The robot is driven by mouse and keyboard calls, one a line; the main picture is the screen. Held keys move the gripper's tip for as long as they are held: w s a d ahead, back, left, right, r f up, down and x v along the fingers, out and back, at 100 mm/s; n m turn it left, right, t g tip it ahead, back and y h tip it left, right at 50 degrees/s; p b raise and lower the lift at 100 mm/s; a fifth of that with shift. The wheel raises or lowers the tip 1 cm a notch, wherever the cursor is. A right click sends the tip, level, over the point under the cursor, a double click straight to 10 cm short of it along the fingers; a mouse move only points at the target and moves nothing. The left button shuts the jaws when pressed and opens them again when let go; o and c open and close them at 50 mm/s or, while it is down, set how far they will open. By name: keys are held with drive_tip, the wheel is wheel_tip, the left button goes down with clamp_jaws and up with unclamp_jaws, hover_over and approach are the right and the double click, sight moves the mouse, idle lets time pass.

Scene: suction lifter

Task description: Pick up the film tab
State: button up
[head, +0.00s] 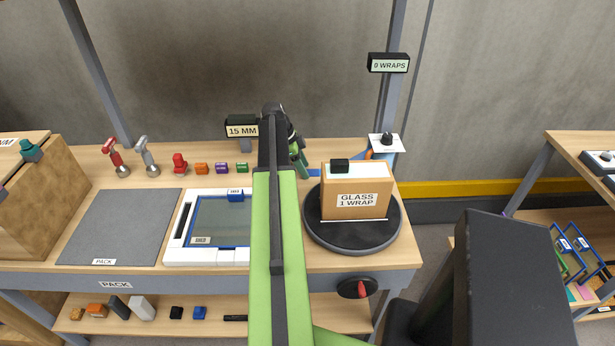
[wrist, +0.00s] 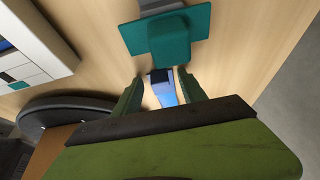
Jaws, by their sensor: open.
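My gripper (head: 297,152) reaches over the back of the bench, left of the round turntable. In the wrist view its two green fingers (wrist: 160,92) stand apart. A blue and pale strip with a dark end (wrist: 165,94) shows in the gap between them; I see no clear contact. A teal block on a flat teal plate (wrist: 170,40) lies just beyond the fingertips. I cannot tell for sure which of these is the film tab. In the head view a blue piece (head: 316,173) shows right of the gripper, and my arm hides the area around it.
A box labelled GLASS 1 WRAP (head: 356,205) stands on the turntable (head: 318,232). A white frame with a blue edge (head: 180,224) lies left of my arm. Small coloured blocks (head: 201,168) line the back. The grey mat (head: 120,225) is clear.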

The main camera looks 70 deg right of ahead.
clamp_jaws()
drive_tip(key=shift+r, duration=0.1)
